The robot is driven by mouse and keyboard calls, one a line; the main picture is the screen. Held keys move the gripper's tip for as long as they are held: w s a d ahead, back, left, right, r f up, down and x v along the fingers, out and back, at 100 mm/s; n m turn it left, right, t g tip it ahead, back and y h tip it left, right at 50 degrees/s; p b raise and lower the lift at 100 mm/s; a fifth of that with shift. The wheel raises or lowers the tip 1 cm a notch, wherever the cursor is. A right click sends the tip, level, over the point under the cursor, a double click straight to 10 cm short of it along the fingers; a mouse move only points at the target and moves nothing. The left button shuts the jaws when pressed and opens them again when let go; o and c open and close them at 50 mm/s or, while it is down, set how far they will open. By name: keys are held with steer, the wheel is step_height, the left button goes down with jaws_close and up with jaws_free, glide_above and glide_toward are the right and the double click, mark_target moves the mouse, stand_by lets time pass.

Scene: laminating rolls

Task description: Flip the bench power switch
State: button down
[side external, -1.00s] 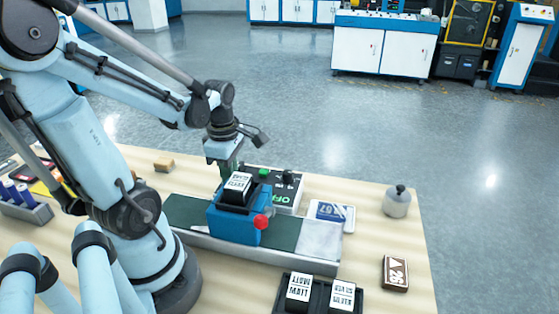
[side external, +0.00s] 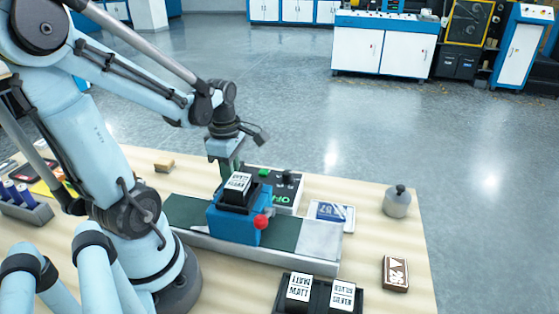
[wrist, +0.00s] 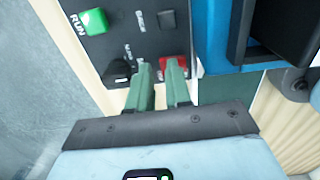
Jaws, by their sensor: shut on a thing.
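A dark control panel (wrist: 118,40) fills the top of the wrist view. It carries a green RUN button (wrist: 93,22), a black knob (wrist: 118,72) and a small red switch (wrist: 174,66). In the side view the panel (side external: 276,177) stands behind the blue machine. My gripper (wrist: 161,75) points at the panel, its two green fingers at the red switch. It is shut on the red switch, and the fingertips hide part of it. In the side view my gripper (side external: 228,169) is behind the blue machine, its tips hidden.
The blue laminating machine (side external: 222,222) with a red ball knob (side external: 261,221) stands close beside my fingers. A black tray (side external: 319,296) with labelled rolls is in front. A grey weight (side external: 397,202) and a brown box (side external: 395,273) lie to the right.

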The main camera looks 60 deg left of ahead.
steer(key=shift+s+d+f, duration=0.1)
steer(key=shift+s+f, duration=0.05)
steer(key=shift+f, duration=0.3)
steer(key=shift+s+d, duration=0.55)
steer(key=shift+d, duration=0.05)
steer(key=shift+s+d+r+t+y, duration=0.6)
steer(key=shift+s+d+r+t, duration=0.15)
steer(key=shift+r, duration=6.5)
steer(key=shift+x, duration=6.85)
